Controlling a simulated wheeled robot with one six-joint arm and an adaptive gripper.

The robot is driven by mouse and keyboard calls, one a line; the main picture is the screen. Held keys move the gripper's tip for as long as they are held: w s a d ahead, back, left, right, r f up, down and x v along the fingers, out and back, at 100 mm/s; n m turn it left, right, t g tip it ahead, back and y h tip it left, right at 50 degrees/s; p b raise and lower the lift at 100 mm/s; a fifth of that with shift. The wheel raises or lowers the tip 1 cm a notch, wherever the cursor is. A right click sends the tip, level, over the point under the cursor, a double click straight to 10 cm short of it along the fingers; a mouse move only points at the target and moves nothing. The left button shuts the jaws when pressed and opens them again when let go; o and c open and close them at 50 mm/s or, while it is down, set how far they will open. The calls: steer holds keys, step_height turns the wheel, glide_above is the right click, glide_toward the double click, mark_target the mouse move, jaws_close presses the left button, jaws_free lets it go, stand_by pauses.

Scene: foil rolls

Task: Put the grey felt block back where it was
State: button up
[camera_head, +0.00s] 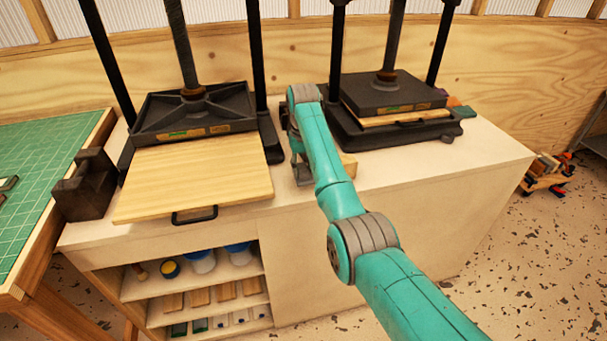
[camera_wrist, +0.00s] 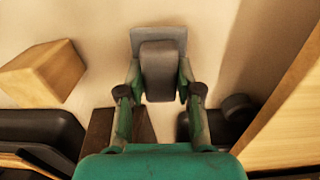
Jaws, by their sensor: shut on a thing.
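My gripper (camera_wrist: 160,90) is shut on the grey felt block (camera_wrist: 158,72), which sits between its two fingers in the wrist view. The block shows a darker grey rounded part in front of a lighter grey part. In the head view my gripper (camera_head: 302,172) points down at the cabinet top (camera_head: 310,205), between the two presses. The block cannot be told apart from the fingers there. Whether it touches the cabinet top I cannot tell.
A pale wooden block (camera_wrist: 42,72) stands close by, partly behind my arm in the head view (camera_head: 349,166). The left press (camera_head: 195,112) has a wooden board (camera_head: 195,178) pulled forward. The right press (camera_head: 395,100) stands beyond my arm. A dark weight (camera_head: 87,185) stands at left.

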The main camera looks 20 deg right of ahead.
mark_target(303, 168)
steer(key=shift+f, duration=1.15)
steer(key=shift+f, duration=0.15)
steer(key=o, duration=1)
step_height(303, 168, up, 12)
steer(key=shift+r, duration=0.15)
